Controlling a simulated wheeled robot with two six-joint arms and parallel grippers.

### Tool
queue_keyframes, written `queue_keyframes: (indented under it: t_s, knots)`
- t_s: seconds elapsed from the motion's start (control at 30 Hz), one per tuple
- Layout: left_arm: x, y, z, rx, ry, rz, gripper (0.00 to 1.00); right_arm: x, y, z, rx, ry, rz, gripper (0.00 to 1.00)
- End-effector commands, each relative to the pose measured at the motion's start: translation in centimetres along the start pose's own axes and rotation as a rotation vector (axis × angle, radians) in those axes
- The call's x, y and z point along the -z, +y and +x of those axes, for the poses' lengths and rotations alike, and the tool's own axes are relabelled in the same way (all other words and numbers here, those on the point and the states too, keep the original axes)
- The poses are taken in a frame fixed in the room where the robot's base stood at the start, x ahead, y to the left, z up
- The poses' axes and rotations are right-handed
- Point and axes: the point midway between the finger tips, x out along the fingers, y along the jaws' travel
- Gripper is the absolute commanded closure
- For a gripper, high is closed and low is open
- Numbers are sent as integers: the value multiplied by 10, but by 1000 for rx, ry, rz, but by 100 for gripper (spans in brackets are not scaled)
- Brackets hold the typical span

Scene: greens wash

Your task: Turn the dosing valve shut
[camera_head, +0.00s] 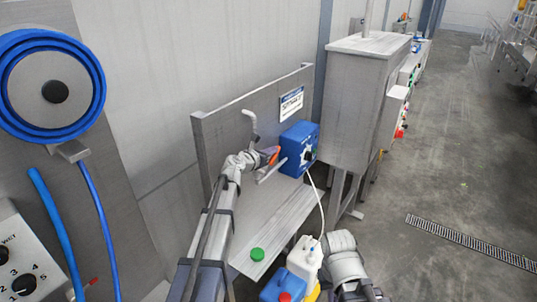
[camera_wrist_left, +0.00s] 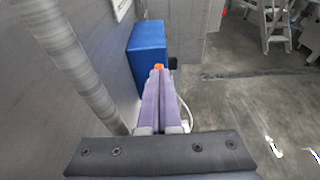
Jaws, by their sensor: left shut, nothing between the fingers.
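The dosing unit is a blue box (camera_head: 298,148) on the metal back panel, with a dark knob on its front face. An orange valve handle (camera_head: 274,156) shows at its left side. It also shows in the left wrist view (camera_wrist_left: 159,67), just beyond my fingertips. My left gripper (camera_head: 262,158) is shut and empty, its fingers pointing at the orange handle. In the left wrist view the closed fingers (camera_wrist_left: 159,78) partly cover the handle and the blue box (camera_wrist_left: 147,48); I cannot tell whether they touch the handle. My right arm shows at the bottom, its fingers out of view.
A grey pipe (camera_head: 269,170) runs close beside the gripper. A white tube (camera_head: 320,205) hangs from the box to a white canister (camera_head: 305,258). A steel cabinet (camera_head: 362,90) stands right of the panel.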

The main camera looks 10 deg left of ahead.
Motion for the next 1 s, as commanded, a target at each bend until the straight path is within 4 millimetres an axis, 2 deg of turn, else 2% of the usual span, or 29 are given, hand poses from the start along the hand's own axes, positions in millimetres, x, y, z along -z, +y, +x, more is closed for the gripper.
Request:
queue_keyframes:
  t_s: [0.1, 0.33, 0.83, 1.0]
  knots:
    - [4, 0, 10, 1, 0, 1, 100, 0, -1, 6, 0, 0, 1, 100]
    - [6, 0, 18, 1, 2, 2, 100, 1, -1, 10, 0, 1, 1, 100]
    - [6, 0, 18, 0, 2, 1, 100, 1, -1, 10, 0, 1, 1, 100]
    - [6, 0, 12, 0, 2, 1, 100, 1, -1, 8, 0, 0, 1, 100]
